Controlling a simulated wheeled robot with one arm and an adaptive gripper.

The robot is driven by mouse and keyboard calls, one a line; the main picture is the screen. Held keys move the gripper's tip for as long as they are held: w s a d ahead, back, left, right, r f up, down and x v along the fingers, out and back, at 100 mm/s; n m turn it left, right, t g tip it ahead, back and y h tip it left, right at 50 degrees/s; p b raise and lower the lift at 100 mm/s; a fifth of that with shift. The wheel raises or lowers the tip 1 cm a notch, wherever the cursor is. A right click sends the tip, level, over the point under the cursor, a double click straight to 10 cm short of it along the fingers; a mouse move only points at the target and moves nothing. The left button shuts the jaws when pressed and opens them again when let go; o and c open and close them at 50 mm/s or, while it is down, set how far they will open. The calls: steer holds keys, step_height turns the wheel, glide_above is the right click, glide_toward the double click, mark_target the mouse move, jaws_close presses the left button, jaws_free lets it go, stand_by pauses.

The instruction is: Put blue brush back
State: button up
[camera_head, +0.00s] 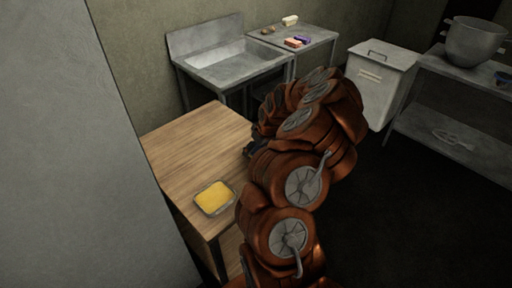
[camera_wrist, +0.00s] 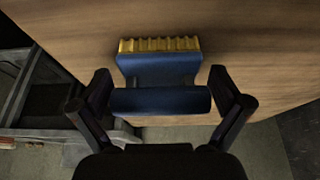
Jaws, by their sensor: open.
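In the wrist view the blue brush (camera_wrist: 160,75) has a wide blue body and handle, with a row of yellow bristles at its far end. It shows against the wooden table (camera_head: 195,140) near the table's edge; I cannot tell if it rests on the top. My gripper (camera_wrist: 160,88) is open, with one finger at each side of the brush's handle. I cannot tell if the fingers touch it. In the head view my arm hides the brush and most of the gripper.
A metal dish with yellow contents (camera_head: 214,198) sits at the table's front corner. Behind stand a metal sink (camera_head: 235,65) and a side table (camera_head: 325,33) with sponges. A white bin (camera_head: 380,85) and a metal shelf (camera_head: 450,90) with a large bowl (camera_head: 475,42) stand right.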

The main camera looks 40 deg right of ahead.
steer(key=b+v, duration=0.3)
steer(key=v, duration=0.9)
steer(key=s+a+r+n+g+y, duration=0.15)
steer(key=a+r, duration=0.25)
steer(key=a, duration=0.8)
steer(key=s+a+r+n+g, duration=0.15)
steer(key=a+r, duration=0.25)
steer(key=a, duration=0.9)
steer(key=s+a+m+g, duration=0.1)
steer(key=s+a, duration=0.3)
steer(key=s, duration=0.3)
steer(key=s+a+m+g+h, duration=0.1)
steer(key=s+a, duration=0.3)
steer(key=s, duration=0.4)
steer(key=s+a+f+g, duration=0.1)
steer(key=s+a, duration=0.3)
steer(key=s, duration=0.4)
steer(key=shift+m, duration=0.4)
steer(key=shift+a, duration=0.1)
